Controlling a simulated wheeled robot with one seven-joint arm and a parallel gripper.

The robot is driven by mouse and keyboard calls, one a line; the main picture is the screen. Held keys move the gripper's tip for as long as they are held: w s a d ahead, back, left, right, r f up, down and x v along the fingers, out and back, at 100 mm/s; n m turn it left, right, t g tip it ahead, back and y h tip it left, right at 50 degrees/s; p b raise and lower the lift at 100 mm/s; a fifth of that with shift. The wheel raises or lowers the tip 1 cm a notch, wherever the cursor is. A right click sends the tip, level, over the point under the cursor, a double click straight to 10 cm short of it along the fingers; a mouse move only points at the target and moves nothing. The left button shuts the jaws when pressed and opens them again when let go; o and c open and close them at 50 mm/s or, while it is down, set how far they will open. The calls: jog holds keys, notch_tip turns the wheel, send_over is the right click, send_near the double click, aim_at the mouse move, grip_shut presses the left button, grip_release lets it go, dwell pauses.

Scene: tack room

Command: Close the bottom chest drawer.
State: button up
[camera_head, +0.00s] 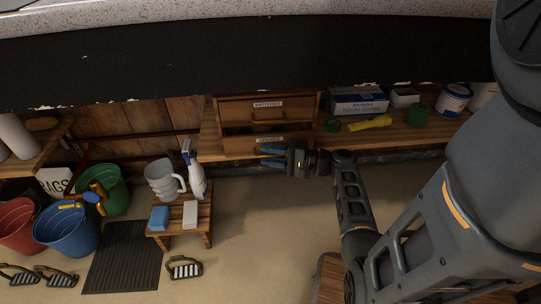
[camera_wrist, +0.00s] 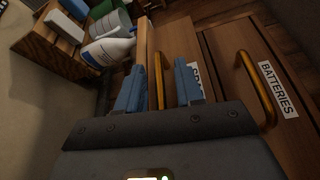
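The wooden chest (camera_head: 226,108) stands on the bench at the back in the head view. Its upper drawer is labelled BATTERIES (camera_wrist: 279,90). The bottom drawer (camera_head: 236,145) sticks out below it, with a dark opening showing above its front. Its label is partly hidden by a finger in the wrist view. My gripper (camera_head: 262,155) is in front of the bottom drawer, its blue fingers apart and empty. In the wrist view the bottom drawer's brass handle (camera_wrist: 159,85) appears between the fingers; I cannot tell whether they touch it.
A small stool (camera_head: 165,240) with a jug, a spray bottle (camera_head: 195,180) and blocks stands left of the chest. The bench (camera_head: 400,137) to the right holds a yellow flashlight (camera_head: 369,123), a glove box and tins. Buckets stand far left. Floor in front is mostly clear.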

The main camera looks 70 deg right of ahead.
grip_shut()
dwell(0.4)
jog(key=shift+d, duration=0.1)
jog(key=d, duration=0.1)
jog(key=w+d+b, duration=0.1)
jog(key=d, duration=0.1)
jog(key=shift+w+d+f, duration=0.1)
jog(key=shift+w+f, duration=0.05)
jog(key=shift+w+d, duration=0.15)
jog(key=shift+d, duration=0.25)
grip_release()
jog(key=shift+r, duration=0.2)
